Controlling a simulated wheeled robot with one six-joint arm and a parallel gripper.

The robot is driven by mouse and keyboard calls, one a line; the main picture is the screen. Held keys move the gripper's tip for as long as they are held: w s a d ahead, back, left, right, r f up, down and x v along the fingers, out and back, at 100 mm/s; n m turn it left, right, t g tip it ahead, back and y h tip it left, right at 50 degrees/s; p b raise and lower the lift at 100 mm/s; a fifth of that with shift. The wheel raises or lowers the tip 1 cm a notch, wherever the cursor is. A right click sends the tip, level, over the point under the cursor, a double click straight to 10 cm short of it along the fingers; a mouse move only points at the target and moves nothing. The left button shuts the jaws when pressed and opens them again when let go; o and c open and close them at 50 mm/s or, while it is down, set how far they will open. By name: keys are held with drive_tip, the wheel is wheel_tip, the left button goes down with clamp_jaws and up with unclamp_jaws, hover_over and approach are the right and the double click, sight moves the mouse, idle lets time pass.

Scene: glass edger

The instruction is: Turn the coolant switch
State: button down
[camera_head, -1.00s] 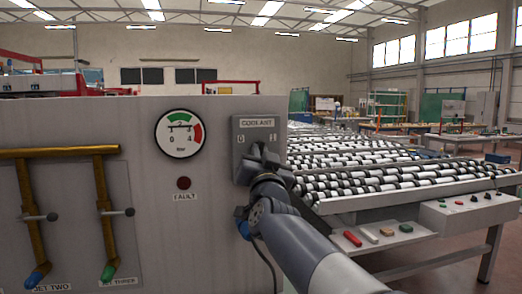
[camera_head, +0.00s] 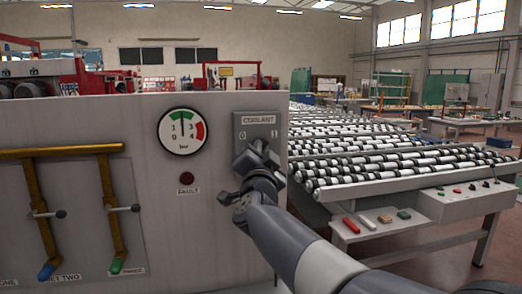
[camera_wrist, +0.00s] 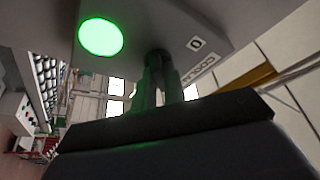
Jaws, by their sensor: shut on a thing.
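The grey coolant switch box (camera_head: 241,128), with a COOLANT label and marks at each side of its dial, is at the top right of the machine panel. My gripper (camera_head: 257,152) is at its front, shut on the switch knob, which it largely hides. In the wrist view my gripper's fingers (camera_wrist: 162,80) close around the dark knob (camera_wrist: 157,53) against the box. A green lamp (camera_wrist: 101,36) glows there, and the 0 mark and part of the label show beside the knob. How far the knob is turned is hard to tell.
A round pressure gauge (camera_head: 183,131) and a dark FAULT lamp (camera_head: 186,178) are left of the switch. Brass pipes (camera_head: 112,200) with valve levers stand farther left. A roller conveyor (camera_head: 390,165) and a ledge with small coloured items (camera_head: 350,226) lie to the right.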

drive_tip(key=c, duration=1.5)
unclamp_jaws()
drive_tip(key=b+v, duration=0.1)
drive_tip(key=v, duration=1)
drive_tip(key=shift+b, duration=0.4)
drive_tip(key=shift+w+r, duration=0.1)
drive_tip(key=shift+w, duration=0.1)
drive_tip(key=p+x, duration=0.1)
drive_tip(key=x, duration=0.9)
drive_tip(key=shift+w, duration=0.3)
drive_tip(key=shift+p, duration=0.3)
